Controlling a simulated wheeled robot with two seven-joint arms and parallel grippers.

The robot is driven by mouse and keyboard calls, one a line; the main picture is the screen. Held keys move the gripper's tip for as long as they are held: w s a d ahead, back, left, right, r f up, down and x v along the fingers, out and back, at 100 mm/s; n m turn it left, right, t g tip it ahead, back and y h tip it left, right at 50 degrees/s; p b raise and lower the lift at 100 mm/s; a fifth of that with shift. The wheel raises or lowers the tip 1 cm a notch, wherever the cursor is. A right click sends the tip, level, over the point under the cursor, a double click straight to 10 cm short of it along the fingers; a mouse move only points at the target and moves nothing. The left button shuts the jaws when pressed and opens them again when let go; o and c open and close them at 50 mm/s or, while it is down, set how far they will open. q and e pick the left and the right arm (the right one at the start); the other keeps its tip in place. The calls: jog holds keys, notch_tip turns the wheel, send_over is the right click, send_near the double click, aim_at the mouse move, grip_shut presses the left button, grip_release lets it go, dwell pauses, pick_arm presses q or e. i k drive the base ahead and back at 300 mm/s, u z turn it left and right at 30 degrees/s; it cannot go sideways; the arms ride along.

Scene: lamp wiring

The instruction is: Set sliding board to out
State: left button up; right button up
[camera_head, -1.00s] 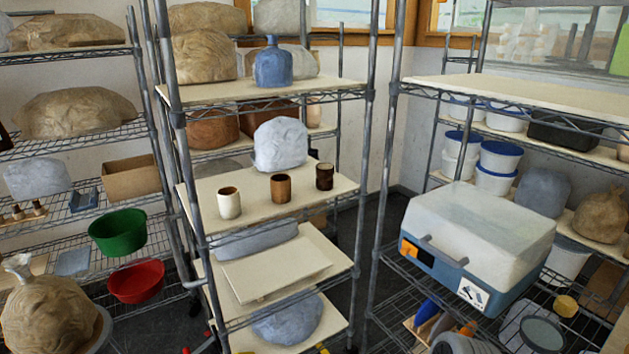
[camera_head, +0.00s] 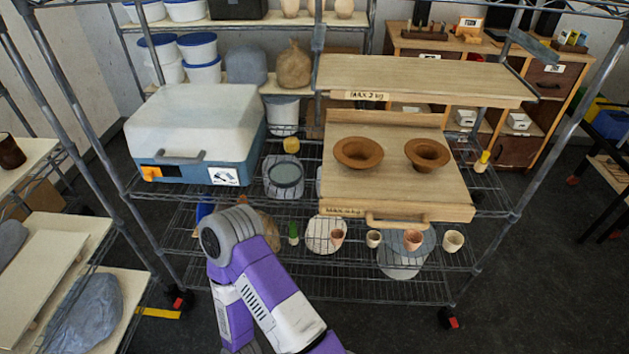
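A wooden board (camera_head: 445,190) with a handle (camera_head: 397,220) on its front edge lies on the middle level of the wire rack. A label on its front edge seems to read a MAX weight. Two brown bowls (camera_head: 358,153) and (camera_head: 427,154) stand on it. Its front edge is close to the rack's front rail; I cannot tell exactly how far it is slid out. A second wooden board (camera_head: 420,78), labelled MAX 2 kg, sits above and behind it. One purple and white arm of mine comes up from below, apart from the boards. Neither gripper shows.
A white and blue case (camera_head: 195,135) stands left of the board on the same rack. Several small pots (camera_head: 453,241) stand on the level below. Rack posts rise at both sides. Dark open floor lies in front at the right.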

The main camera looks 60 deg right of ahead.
aim_at(392, 189)
jog(key=z, duration=2.7)
jog(key=k, duration=0.65)
jog(key=u, duration=0.8)
jog(key=i, duration=1.25)
jog(key=z, duration=0.4)
